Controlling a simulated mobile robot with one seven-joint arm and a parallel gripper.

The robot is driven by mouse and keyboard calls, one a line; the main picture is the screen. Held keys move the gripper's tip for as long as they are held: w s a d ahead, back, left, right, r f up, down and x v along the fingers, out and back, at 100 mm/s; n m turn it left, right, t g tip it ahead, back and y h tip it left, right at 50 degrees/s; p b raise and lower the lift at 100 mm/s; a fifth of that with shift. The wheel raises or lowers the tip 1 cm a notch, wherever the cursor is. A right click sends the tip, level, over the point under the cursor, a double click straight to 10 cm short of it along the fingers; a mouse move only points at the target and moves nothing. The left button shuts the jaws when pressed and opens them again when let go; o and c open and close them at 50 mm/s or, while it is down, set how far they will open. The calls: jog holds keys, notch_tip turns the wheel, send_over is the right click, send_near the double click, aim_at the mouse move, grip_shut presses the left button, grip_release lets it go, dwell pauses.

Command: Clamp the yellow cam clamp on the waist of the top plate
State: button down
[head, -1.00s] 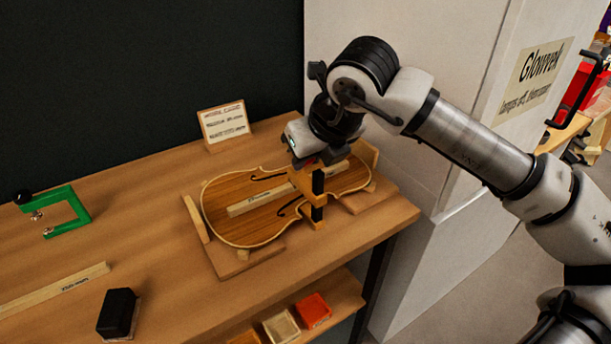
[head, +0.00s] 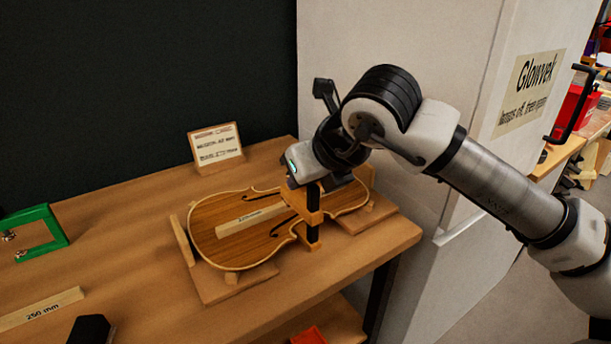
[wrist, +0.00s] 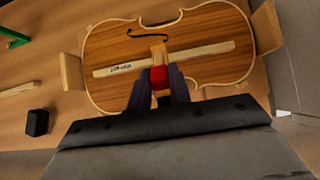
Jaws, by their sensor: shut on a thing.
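The violin top plate (head: 222,240) lies flat in a wooden cradle (head: 228,288). The yellow cam clamp (head: 300,205) is at its waist, on the near edge, with its dark bar (head: 313,232) upright beside the edge. Its upper jaw reaches in over the plate, and in the wrist view this jaw (wrist: 158,50) reaches the strip on the plate. Whether it presses down, I cannot tell. My gripper (wrist: 159,78) is shut on the clamp, with a red part of it between the fingers. In the head view the fingertips are largely hidden. The lower jaw is only partly visible.
A labelled wooden strip (head: 245,218) lies along the plate. A green clamp (head: 42,232), a 250 mm stick (head: 40,309) and a black block (head: 88,330) are at left. A small sign (head: 216,146) stands behind. A pale wall (head: 400,40) rises at right.

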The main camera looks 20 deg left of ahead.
jog(key=c, duration=1.3)
grip_release()
jog(key=v, duration=1.4)
jog(key=shift+p, duration=0.4)
jog(key=shift+f, duration=0.1)
